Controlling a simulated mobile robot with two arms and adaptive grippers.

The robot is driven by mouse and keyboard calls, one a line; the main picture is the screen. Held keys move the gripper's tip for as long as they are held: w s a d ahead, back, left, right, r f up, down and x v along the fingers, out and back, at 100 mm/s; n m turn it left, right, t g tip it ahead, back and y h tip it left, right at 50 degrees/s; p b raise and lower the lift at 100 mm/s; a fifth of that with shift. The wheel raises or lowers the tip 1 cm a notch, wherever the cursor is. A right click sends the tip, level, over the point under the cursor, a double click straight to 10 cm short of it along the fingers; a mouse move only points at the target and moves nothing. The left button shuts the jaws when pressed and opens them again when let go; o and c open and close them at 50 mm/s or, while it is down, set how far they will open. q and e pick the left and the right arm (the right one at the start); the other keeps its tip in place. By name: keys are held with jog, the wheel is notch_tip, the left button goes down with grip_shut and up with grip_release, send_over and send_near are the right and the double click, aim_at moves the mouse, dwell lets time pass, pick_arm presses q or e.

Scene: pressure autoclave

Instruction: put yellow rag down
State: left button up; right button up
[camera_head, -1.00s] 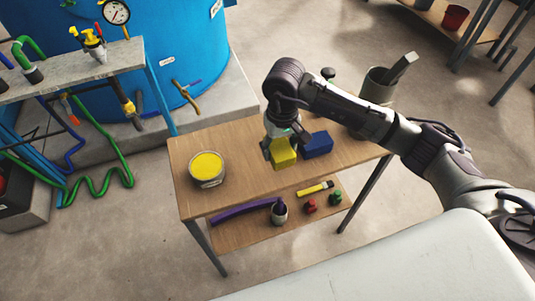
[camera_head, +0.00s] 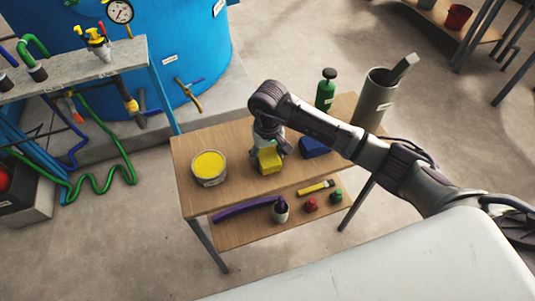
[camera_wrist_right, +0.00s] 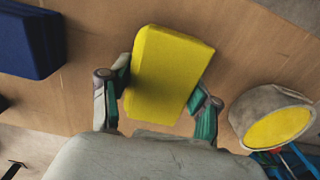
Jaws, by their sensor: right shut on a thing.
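The yellow rag (camera_head: 270,162) is a block-shaped yellow piece at the middle of the wooden table's top. My right gripper (camera_head: 268,150) is above it, pointing down, and shut on it. In the right wrist view the yellow rag (camera_wrist_right: 172,72) sits between the two fingers of the right gripper (camera_wrist_right: 160,103). It is at or close above the tabletop; I cannot tell whether it touches. My left gripper is not in view.
A blue block (camera_head: 313,147) lies right of the rag, apart from it. A tin with yellow contents (camera_head: 209,168) stands on the left. A green bottle (camera_head: 325,90) and a grey container (camera_head: 374,98) stand at the back right. Bare wood (camera_head: 235,143) shows between tin and rag.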

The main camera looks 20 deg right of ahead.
aim_at(268, 153)
jog(key=o, duration=1)
jog(key=shift+f, duration=0.1)
jog(key=shift+r, duration=0.2)
notch_tip(268, 153, up, 12)
jog(key=shift+b, duration=0.6)
